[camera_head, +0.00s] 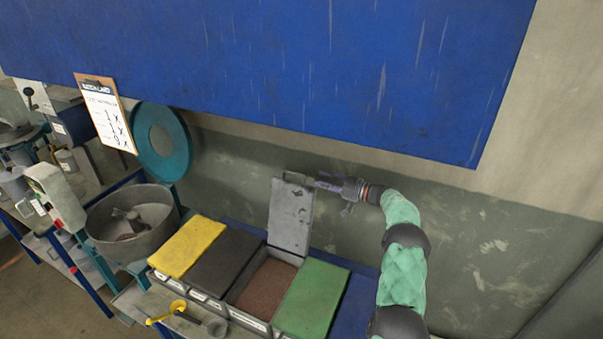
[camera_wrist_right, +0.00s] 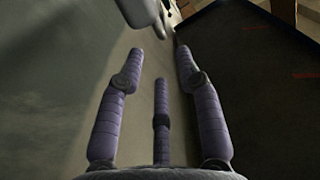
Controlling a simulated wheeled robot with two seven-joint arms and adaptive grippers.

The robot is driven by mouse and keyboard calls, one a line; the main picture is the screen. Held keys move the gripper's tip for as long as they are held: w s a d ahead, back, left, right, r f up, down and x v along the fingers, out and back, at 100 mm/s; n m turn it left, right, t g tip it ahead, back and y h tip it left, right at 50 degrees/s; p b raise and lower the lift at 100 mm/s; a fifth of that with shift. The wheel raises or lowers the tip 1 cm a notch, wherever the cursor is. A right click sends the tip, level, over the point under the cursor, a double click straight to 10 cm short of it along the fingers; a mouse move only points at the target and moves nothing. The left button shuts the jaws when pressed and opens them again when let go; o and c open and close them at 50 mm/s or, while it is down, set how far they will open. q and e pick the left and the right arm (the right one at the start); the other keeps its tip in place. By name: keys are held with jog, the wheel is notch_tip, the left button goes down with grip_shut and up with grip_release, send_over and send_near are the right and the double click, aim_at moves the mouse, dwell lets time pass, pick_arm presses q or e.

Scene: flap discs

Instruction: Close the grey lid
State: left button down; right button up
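The grey lid (camera_head: 291,216) stands upright, open, at the back of a bin filled with brown granular material (camera_head: 266,288). My right gripper (camera_head: 328,186) is at the upper right edge of the lid, with its arm coming from the right. Whether it touches the lid cannot be told. In the right wrist view, the fingers of my right gripper (camera_wrist_right: 160,75) are spread with nothing between them. My left gripper is not in view.
A yellow lid (camera_head: 187,246) and a dark lid (camera_head: 226,259) lie closed left of the open bin, and a green lid (camera_head: 312,300) lies closed to its right. A yellow-handled tool (camera_head: 168,313) lies in front. A round metal bowl (camera_head: 133,226) stands left.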

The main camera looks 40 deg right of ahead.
aim_at(301, 175)
jog(key=x, duration=0.9)
jog(key=shift+w+a, duration=0.15)
jog(key=shift+a, duration=0.1)
jog(key=shift+r, duration=0.1)
grip_shut()
